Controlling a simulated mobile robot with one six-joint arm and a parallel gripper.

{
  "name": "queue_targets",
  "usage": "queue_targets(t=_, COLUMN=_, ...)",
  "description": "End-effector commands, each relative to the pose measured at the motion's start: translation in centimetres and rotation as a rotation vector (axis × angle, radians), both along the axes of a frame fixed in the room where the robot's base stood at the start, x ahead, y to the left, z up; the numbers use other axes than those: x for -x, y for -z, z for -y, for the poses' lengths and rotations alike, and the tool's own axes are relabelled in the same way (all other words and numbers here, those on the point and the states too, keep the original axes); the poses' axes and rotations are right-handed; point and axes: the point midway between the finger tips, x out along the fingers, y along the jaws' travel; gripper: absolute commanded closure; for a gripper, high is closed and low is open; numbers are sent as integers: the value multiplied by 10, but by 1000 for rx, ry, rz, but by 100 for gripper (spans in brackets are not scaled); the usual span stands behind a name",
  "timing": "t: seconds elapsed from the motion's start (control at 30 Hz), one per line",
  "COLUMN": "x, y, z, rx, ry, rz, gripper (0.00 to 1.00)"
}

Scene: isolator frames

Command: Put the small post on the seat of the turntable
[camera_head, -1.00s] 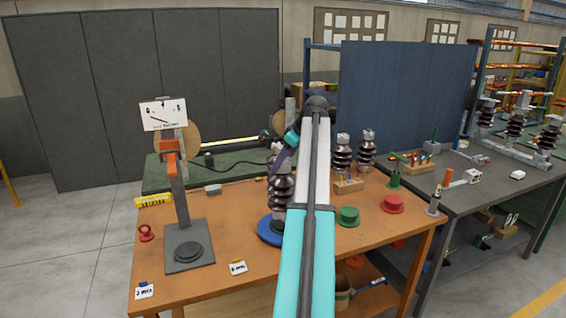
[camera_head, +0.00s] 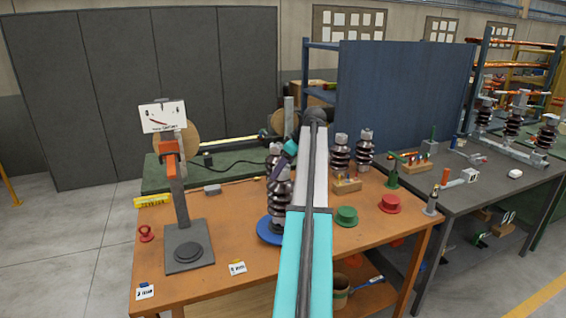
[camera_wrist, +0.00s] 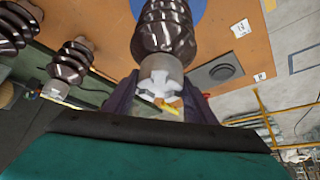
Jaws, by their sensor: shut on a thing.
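The small post (camera_head: 280,188) is a dark brown ribbed insulator with a grey metal cap. It stands upright over the blue round turntable (camera_head: 264,234) on the orange bench. In the wrist view, the post (camera_wrist: 165,32) points away from me, with the blue turntable (camera_wrist: 199,8) beyond its far end. My gripper (camera_head: 281,166) is shut on the cap end; its dark fingers also show in the wrist view (camera_wrist: 157,104). My arm covers the right side of the post and turntable. I cannot tell whether the post's lower end touches the seat.
A grey gauge stand (camera_head: 188,246) is left of the turntable. Another ribbed post (camera_head: 273,154) is close behind the held one. More posts (camera_head: 341,153), a green knob (camera_head: 347,215) and a red knob (camera_head: 391,203) are to the right. Free bench top lies in front.

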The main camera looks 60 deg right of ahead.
Motion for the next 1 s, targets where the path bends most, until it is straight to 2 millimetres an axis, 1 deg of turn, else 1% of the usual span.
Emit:
queue_targets(t=0.03, x=-1, y=-4, z=0, rx=5, ry=0, rz=8, gripper=100)
queue_targets(t=0.2, x=-2, y=1, z=0, rx=6, ry=-1, rz=9, gripper=100)
queue_targets(t=0.57, x=-2, y=2, z=0, rx=6, ry=-1, rz=9, gripper=100)
queue_targets(t=0.6, x=-1, y=7, z=0, rx=1, ry=0, rz=1, gripper=46)
queue_targets(t=0.7, x=-1, y=7, z=0, rx=1, ry=0, rz=1, gripper=30)
queue_targets(t=1.0, x=-1, y=7, z=0, rx=1, ry=0, rz=1, gripper=30)
